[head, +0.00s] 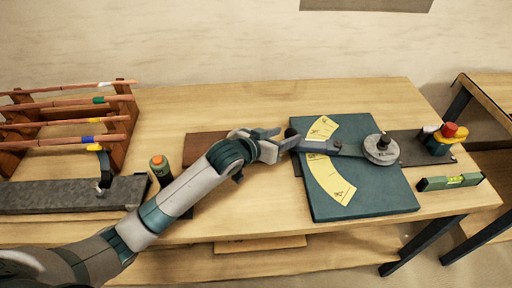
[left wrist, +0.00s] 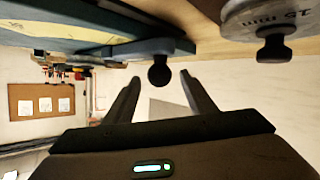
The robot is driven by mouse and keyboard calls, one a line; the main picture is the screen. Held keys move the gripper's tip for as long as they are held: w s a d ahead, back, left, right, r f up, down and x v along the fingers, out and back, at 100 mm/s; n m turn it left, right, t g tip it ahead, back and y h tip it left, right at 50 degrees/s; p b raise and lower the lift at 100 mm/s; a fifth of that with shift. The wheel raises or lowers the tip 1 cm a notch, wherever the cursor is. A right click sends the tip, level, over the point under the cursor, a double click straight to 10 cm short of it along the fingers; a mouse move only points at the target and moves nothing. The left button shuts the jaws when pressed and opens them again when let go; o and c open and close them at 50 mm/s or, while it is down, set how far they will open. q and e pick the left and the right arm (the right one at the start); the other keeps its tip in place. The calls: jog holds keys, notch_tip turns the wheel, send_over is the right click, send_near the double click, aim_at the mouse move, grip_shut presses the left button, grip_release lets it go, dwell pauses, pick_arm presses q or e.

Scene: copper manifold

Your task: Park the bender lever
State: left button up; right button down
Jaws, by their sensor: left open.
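The bender (head: 345,195) is a teal plate with yellow scale sectors on the wooden bench. Its grey lever (head: 335,148) runs left from a round grey die (head: 381,149) and ends in a black knob (head: 291,134) near the plate's upper left edge. My left gripper (head: 280,140) is open at the knob, coming from the left. In the left wrist view, the black knob (left wrist: 159,74) sits at the fingertips, in line with the gap between the open fingers (left wrist: 160,85). Whether a finger touches it I cannot tell. My right gripper is out of view.
A wooden rack (head: 120,125) with copper pipes stands at the left, behind a grey metal bar (head: 60,195). An orange-topped green container (head: 160,168) stands near my left forearm. A red-topped device (head: 445,138) and a spirit level (head: 449,182) lie right of the plate.

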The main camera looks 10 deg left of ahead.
pick_arm(q)
jog(key=b+v, duration=0.2)
jog(key=v, duration=1.1)
jog(key=shift+s+b, duration=0.25)
jog(key=shift+b, duration=0.05)
jog(key=shift+a+r, duration=0.1)
jog(key=shift+a, duration=0.05)
